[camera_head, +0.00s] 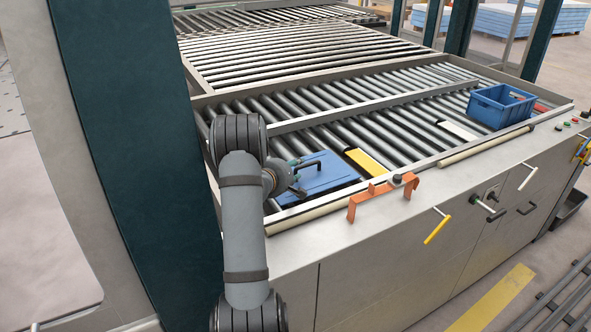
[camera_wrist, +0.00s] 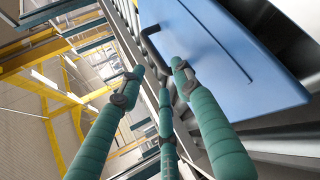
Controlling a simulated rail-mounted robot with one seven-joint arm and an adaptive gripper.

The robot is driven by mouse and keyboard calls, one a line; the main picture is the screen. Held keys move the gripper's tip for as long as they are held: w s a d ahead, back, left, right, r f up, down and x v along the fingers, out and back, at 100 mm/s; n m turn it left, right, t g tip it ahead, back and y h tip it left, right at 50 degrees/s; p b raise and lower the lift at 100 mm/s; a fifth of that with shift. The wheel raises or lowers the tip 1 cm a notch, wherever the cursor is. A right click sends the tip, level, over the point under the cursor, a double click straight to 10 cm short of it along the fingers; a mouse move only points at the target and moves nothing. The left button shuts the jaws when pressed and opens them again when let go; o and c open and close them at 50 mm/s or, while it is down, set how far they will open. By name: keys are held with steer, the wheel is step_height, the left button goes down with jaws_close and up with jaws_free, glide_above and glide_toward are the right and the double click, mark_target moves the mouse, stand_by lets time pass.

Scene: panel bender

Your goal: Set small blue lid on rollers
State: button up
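The small blue lid (camera_head: 328,172) is a flat blue plate with a bent black handle (camera_head: 310,164), over the near rollers at the front left of the conveyor. It looks roughly flat there; I cannot tell whether its whole underside touches the rollers. In the wrist view the lid (camera_wrist: 235,60) fills the upper right, with its handle (camera_wrist: 150,42) just beyond my fingertips. My gripper (camera_head: 294,176) is at the lid's left side, its green fingers spread apart. The wrist view shows the fingertips (camera_wrist: 158,72) apart, with nothing clearly clasped between them.
Rollers (camera_head: 290,50) stretch behind. An orange bracket (camera_head: 378,192) stands on the front ledge. A blue crate (camera_head: 500,106) is at the far right. A dark teal post (camera_head: 135,130) rises left of my arm.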

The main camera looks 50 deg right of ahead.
steer(key=shift+b+v, duration=0.35)
steer(key=shift+v, duration=2.4)
